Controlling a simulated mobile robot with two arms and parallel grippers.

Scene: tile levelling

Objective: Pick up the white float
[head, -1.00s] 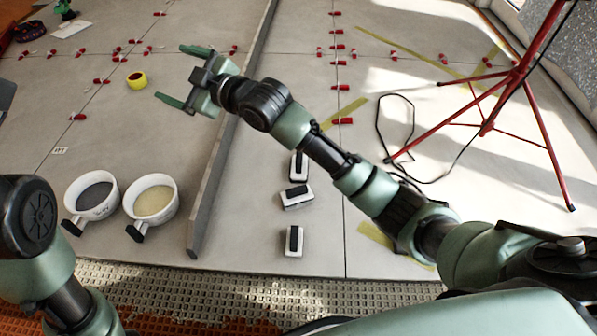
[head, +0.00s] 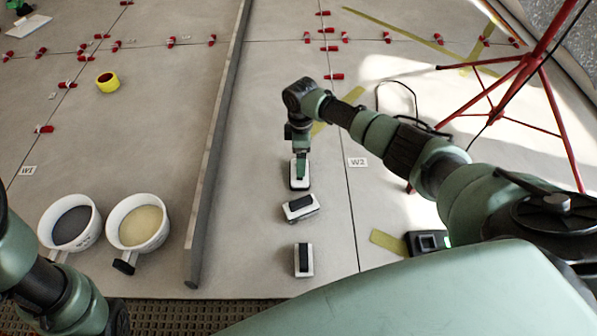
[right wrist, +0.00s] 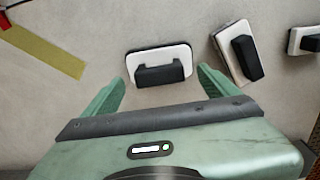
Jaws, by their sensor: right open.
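Three white floats with black handles lie in a column on the grey tiles: a far one (head: 293,184), a middle one (head: 300,208) and a near one (head: 304,261). My right gripper (head: 301,168) points down over the far float and partly hides it. In the right wrist view, my open right gripper (right wrist: 160,82) has its fingers apart at either side of that float (right wrist: 158,54), with nothing held. The middle float (right wrist: 226,62) and near float (right wrist: 297,42) lie to the right there. My left gripper is out of view.
A long grey straightedge (head: 213,150) lies left of the floats. Two white tubs, one with dark contents (head: 53,214) and one with cream contents (head: 122,210), stand beyond it. A red tripod (head: 545,95) and black cable (head: 410,92) are at right.

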